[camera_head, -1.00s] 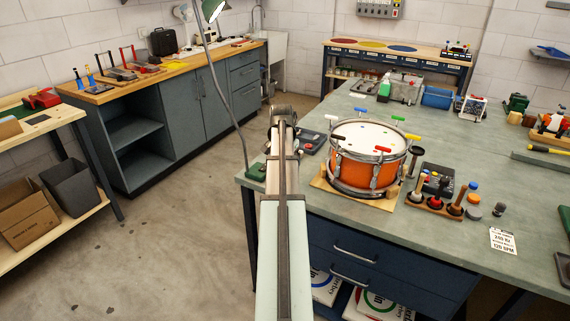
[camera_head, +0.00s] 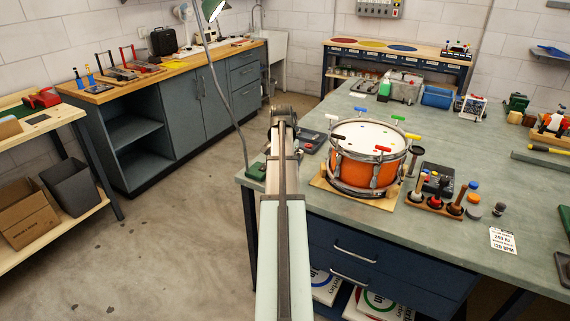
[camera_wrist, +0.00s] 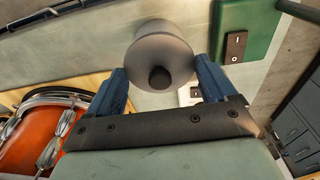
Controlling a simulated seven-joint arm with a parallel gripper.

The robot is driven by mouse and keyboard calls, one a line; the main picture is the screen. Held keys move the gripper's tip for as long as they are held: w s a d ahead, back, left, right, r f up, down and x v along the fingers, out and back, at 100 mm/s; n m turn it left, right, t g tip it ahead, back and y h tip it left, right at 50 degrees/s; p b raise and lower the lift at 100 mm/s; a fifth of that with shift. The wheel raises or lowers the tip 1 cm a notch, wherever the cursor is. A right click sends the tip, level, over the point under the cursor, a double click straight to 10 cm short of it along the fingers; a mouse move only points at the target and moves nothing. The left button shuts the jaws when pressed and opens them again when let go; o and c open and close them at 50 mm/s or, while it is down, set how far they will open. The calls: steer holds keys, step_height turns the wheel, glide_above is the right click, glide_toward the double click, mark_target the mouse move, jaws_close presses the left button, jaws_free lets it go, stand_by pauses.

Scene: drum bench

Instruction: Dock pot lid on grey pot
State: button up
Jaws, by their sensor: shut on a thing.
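In the wrist view my gripper (camera_wrist: 162,82) has its two blue fingers on either side of a round grey pot lid (camera_wrist: 178,58) with a dark knob in its middle, and is shut on it. A paler grey rounded form, seemingly the grey pot (camera_wrist: 158,25), shows just behind the lid. The lid covers most of it, and I cannot tell whether the two touch. In the head view my arm hides the fingers, the lid and the pot.
An orange drum (camera_head: 366,172) stands on a wooden base on the bench; it is also at the left of the wrist view (camera_wrist: 38,135). A green base with a black switch (camera_wrist: 245,35) is close to the right finger. Mallets in a wooden holder (camera_head: 433,207) stand right of the drum.

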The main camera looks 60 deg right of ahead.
steer(key=shift+f, duration=0.4)
steer(key=o, duration=0.7)
steer(key=shift+a+r, duration=0.2)
steer(key=shift+r, duration=1.65)
steer(key=shift+a+r, duration=0.15)
steer(key=shift+r, duration=1.65)
steer(key=shift+a+r, duration=0.2)
steer(key=shift+r, duration=1.65)
